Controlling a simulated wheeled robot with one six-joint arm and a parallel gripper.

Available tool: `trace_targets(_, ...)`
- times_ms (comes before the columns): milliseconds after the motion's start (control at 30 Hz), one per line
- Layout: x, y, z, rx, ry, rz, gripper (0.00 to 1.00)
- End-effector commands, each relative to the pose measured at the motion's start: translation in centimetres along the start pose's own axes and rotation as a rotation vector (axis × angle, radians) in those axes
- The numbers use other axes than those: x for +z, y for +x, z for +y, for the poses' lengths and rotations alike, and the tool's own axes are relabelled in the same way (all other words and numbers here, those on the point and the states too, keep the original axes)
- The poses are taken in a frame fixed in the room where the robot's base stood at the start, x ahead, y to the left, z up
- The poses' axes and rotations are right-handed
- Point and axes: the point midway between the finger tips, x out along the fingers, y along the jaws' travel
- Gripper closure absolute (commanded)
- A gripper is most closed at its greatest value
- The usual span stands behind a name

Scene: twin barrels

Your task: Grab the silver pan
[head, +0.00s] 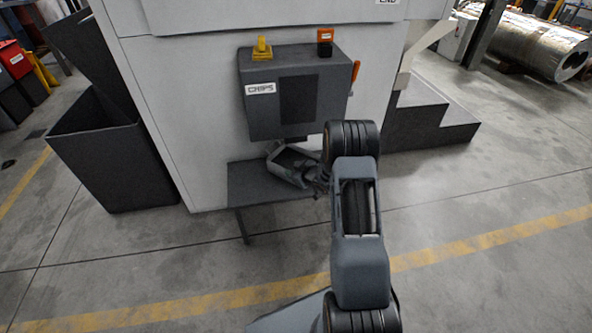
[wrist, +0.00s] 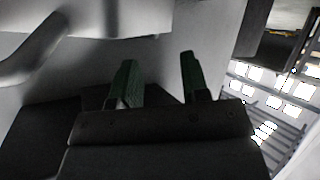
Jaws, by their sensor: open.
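A grey, open, angular shape (head: 286,172) lies above the dark shelf under the machine in the head view. It may be the silver pan, but part of it could be my gripper; I cannot tell. In the wrist view my gripper (wrist: 158,80) is open, its two green fingers apart with nothing seen between them. A smooth light-grey form with a rounded bar (wrist: 38,48) is at the upper left there, beyond the fingers, possibly the pan and its handle. No contact with the fingers is visible. In the head view my arm hides much of the gripper area.
A dark box marked CHIPS (head: 262,108) hangs on the white machine (head: 185,100) just above the shelf (head: 245,183). A dark bin (head: 115,165) stands at left and dark steps (head: 430,120) at right. The floor in front, with a yellow line, is clear.

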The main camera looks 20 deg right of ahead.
Motion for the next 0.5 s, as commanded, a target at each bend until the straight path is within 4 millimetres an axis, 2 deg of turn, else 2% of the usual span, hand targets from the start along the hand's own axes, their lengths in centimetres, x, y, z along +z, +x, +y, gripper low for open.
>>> trace_targets(267, 0.2, 1.8, -0.1, 0.000, 0.000, 0.000, 0.58)
trace_targets(500, 0.4, 5.0, -0.2, 0.000, -0.002, 0.001, 0.58)
